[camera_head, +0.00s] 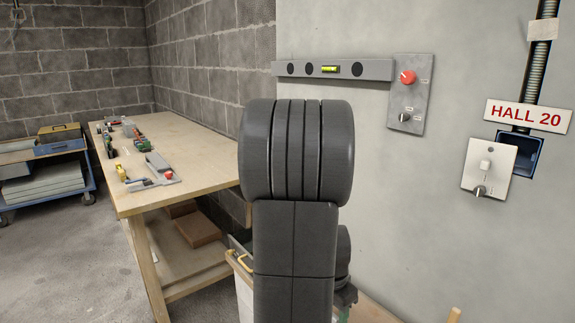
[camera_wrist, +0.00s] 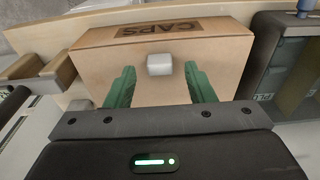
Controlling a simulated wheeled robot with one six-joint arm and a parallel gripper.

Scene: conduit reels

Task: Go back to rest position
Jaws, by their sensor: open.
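My gripper (camera_wrist: 161,88) shows in the wrist view with its two green fingers apart. It is open, and nothing is clamped between the fingers. A small light grey block (camera_wrist: 159,64) shows just beyond the fingertips, in front of a cardboard box (camera_wrist: 160,36) marked CAPS. I cannot tell whether the block is fixed to the box.
A wooden workbench (camera_head: 190,150) with tools stands left of my arm. A blue cart (camera_head: 45,165) is at far left. The wall carries a spirit level (camera_head: 345,69), a grey panel with a red button (camera_head: 409,95) and a tilted switch plate (camera_head: 488,168). A dark bin (camera_wrist: 282,55) is right of the box.

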